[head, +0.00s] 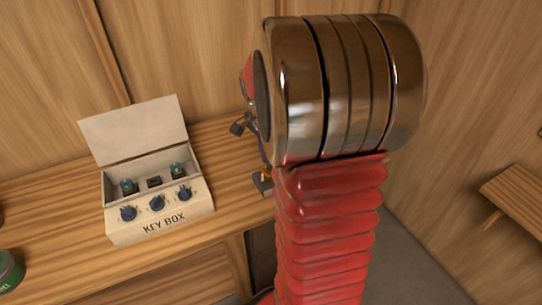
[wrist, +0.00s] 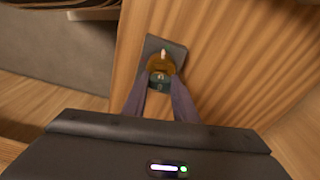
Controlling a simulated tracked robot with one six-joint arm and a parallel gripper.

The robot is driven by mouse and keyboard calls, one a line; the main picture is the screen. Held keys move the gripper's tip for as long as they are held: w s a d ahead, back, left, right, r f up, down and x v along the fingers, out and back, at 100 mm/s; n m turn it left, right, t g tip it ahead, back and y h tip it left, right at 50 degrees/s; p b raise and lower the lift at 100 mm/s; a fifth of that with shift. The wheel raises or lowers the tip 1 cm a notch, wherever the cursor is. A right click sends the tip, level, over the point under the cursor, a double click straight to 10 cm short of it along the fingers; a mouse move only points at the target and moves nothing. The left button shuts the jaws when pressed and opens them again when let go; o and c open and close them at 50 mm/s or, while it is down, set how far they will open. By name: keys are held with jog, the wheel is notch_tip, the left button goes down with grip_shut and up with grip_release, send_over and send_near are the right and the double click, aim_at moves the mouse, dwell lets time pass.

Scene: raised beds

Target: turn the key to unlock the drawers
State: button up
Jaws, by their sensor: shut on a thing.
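In the wrist view my gripper (wrist: 160,98) has its two fingers shut on a small dark teal key (wrist: 160,84). The key is up against a brass-coloured round lock (wrist: 155,63) on a dark plate (wrist: 176,50). How deep the key sits and how far it is turned cannot be told. In the head view the dark plate (head: 261,185) shows only in part at the bench's edge, left of my red arm. My arm hides most of the gripper, the lock and the key there.
A white open key box (head: 160,229) stands on the wooden bench (head: 235,150), with several dark keys in and on it. A dark drawer unit (head: 262,252) shows partly under the bench. A green tin (head: 8,272) is at the far left. A wooden shelf (head: 515,190) is at right.

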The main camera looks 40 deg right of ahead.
jog(key=shift+m, duration=0.8)
jog(key=o, duration=1.1)
jog(key=shift+r, duration=0.1)
jog(key=r, duration=0.4)
jog(key=a+r, duration=0.1)
jog(key=r, duration=0.8)
jog(key=shift+w+a+r, duration=0.2)
jog(key=shift+a+r, duration=0.05)
jog(key=shift+r, duration=0.05)
